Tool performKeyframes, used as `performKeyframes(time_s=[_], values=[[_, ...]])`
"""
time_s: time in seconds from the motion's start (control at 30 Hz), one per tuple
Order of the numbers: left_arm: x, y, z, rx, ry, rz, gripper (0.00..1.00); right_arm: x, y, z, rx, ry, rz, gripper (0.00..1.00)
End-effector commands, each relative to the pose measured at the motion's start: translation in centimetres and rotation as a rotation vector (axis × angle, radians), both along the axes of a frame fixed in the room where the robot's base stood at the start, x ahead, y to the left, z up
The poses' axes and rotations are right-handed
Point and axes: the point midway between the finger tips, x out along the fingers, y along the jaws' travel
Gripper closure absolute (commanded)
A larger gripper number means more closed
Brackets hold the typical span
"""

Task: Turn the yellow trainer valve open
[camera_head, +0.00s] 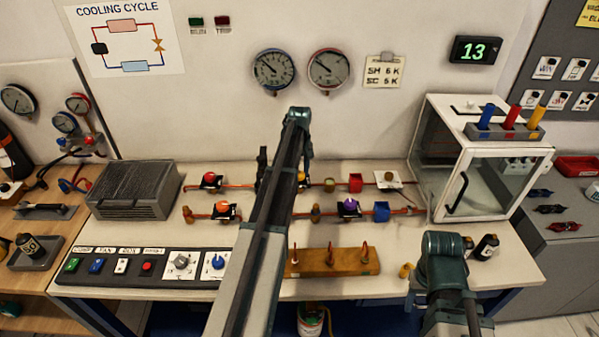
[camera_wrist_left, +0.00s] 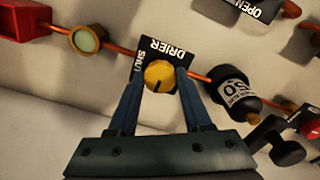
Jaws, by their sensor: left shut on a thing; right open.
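The yellow trainer valve is a round yellow knob (camera_wrist_left: 158,76) on a black plate marked DRIER and SHUT in the left wrist view. My left gripper (camera_wrist_left: 160,80) is shut on it, with one blue finger on each side. The knob's dark mark points down and slightly left in that view; the rest of the plate's marking is hidden by a finger. In the head view, the yellow knob (camera_head: 301,176) shows just right of my left arm, which hides part of the pipe line. My right arm shows at lower right, but its gripper is not visible.
Copper pipe joins a black cylinder (camera_wrist_left: 235,92), a round sight fitting (camera_wrist_left: 88,39) and a red block (camera_wrist_left: 24,18) beside the valve. Red (camera_head: 209,178), orange (camera_head: 222,207) and purple (camera_head: 350,204) knobs stand nearby. A clear cabinet (camera_head: 477,165) stands at right.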

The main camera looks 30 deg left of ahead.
Motion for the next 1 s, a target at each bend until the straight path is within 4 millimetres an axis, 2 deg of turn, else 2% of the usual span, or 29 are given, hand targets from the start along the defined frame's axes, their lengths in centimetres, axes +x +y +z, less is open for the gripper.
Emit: performKeyframes(time_s=[0.63,0.67,0.8,1.0], values=[[0.01,0.01,0.00,0.000,0.000,0.041,1.00,0.00,0.00,0.00,0.000,0.000,0.000,0.50],[0.01,0.01,0.00,0.000,0.000,0.041,0.45,0.00,0.00,0.00,0.000,0.000,0.000,0.50],[0.00,0.00,0.00,0.000,0.000,0.040,0.20,0.00,0.00,0.00,0.000,0.000,0.000,0.50],[-0.01,0.01,0.00,0.000,0.000,0.040,0.20,0.00,0.00,0.00,0.000,0.000,0.000,0.50]])
